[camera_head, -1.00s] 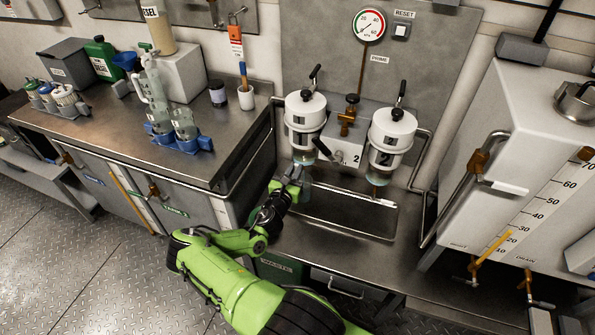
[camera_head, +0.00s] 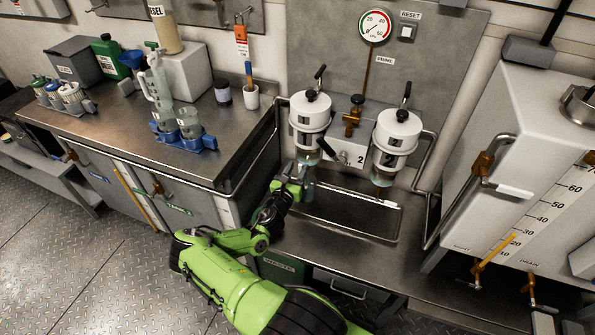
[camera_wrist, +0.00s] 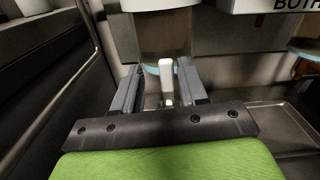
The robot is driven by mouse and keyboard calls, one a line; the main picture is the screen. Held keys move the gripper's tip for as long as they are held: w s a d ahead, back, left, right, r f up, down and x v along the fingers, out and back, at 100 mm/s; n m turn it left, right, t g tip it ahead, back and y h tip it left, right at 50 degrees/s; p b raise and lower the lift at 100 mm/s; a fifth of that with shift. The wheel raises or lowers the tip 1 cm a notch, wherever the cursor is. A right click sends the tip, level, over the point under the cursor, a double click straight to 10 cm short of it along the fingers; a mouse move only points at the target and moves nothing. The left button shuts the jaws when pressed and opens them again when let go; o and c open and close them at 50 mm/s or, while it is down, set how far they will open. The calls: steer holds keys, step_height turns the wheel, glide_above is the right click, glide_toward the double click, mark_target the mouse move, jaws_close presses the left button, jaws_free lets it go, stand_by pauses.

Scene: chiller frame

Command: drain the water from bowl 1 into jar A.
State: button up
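Bowl 1 (camera_head: 307,156) is the clear bowl under the left white filter housing (camera_head: 310,112), above the drip tray. Its underside with a bluish band shows at the top of the wrist view (camera_wrist: 152,52). My gripper (camera_head: 301,187) is just below bowl 1, at the tray's left end.
A second filter housing (camera_head: 397,130) hangs to the right, with a brass valve (camera_head: 354,115) between them. The metal drip tray (camera_head: 350,228) looks empty. A blue rack (camera_head: 207,144) with clear vessels stands on the left bench. A bent pipe (camera_head: 430,205) runs beside the right housing.

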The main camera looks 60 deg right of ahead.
steer(key=shift+s, duration=0.1)
steer(key=s+a+p, duration=0.2)
steer(key=a, duration=1.3)
steer(key=shift+s+a+p, duration=0.2)
steer(key=shift+a+p, duration=0.05)
steer(key=shift+p, duration=0.15)
steer(key=w+a+r+m+g+y+p, duration=0.2)
steer(key=a+r+m+g+y+p, duration=0.25)
steer(key=a+r+m+y, duration=1.15)
steer(key=s+a+r+m+t+p, duration=0.1)
steer(key=s+a+r+t, duration=0.1)
steer(key=r, duration=0.5)
steer(key=s+a+r+m+t+y+p, duration=0.1)
steer(key=s+a+r+m+t, duration=0.1)
steer(key=s+a+r, duration=0.3)
steer(key=s+a+r+m+t+p, duration=0.1)
steer(key=s+a+r+t, duration=0.2)
steer(key=a+r, duration=0.3)
step_height(320, 180, up, 5)
steer(key=shift+s+a+r+m+y, duration=0.1)
steer(key=shift+s+a+m+y, duration=0.15)
steer(key=shift+a+m+y, duration=0.15)
